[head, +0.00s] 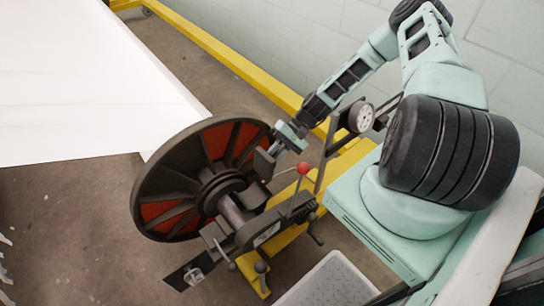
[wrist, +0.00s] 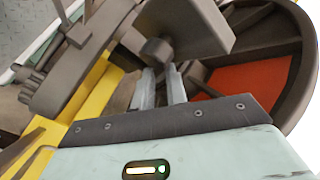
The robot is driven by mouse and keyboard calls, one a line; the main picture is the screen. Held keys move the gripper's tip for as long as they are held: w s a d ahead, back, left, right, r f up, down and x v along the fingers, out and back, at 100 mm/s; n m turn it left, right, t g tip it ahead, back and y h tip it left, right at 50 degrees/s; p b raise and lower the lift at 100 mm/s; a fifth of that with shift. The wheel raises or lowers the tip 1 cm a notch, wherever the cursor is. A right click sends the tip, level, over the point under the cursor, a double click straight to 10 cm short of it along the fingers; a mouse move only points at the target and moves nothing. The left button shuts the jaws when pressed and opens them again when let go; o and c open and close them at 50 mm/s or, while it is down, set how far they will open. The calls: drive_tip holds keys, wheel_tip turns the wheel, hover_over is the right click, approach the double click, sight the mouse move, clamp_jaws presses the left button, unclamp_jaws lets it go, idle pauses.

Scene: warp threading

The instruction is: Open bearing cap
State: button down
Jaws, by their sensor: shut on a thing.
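The bearing cap (head: 263,163) is a dark grey block, raised and tilted above the shaft (head: 233,215) beside the large wheel (head: 150,185) with red panels. In the wrist view the cap (wrist: 190,25) fills the upper middle, with a dark knob (wrist: 158,51) on its near side. My gripper (head: 277,149) comes down from the upper right to the cap. In the wrist view its two pale fingers (wrist: 161,78) are close together at the knob and shut on it. The exact contact at the fingertips is partly hidden.
A red-ball lever (head: 303,168) and a round gauge (head: 361,117) stand close to the right of my gripper. A yellow rail (head: 215,48) runs along the wall. A white sheet (head: 80,80) spreads at the left. A grey textured platform (head: 330,285) lies at the bottom.

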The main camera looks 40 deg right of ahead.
drive_tip(key=shift+s+a+f+g, duration=0.15)
drive_tip(key=shift+s+g, duration=0.05)
drive_tip(key=shift+s, duration=0.4)
drive_tip(key=shift+s+a+f+g, duration=0.15)
drive_tip(key=shift+s+g, duration=0.05)
drive_tip(key=shift+s, duration=0.4)
drive_tip(key=c, duration=1.3)
unclamp_jaws()
drive_tip(key=shift+c, duration=0.2)
drive_tip(key=shift+r, duration=0.1)
drive_tip(key=shift+d, duration=0.1)
drive_tip(key=v, duration=1.7)
drive_tip(key=shift+w+d+t, duration=0.3)
drive_tip(key=shift+d, duration=0.1)
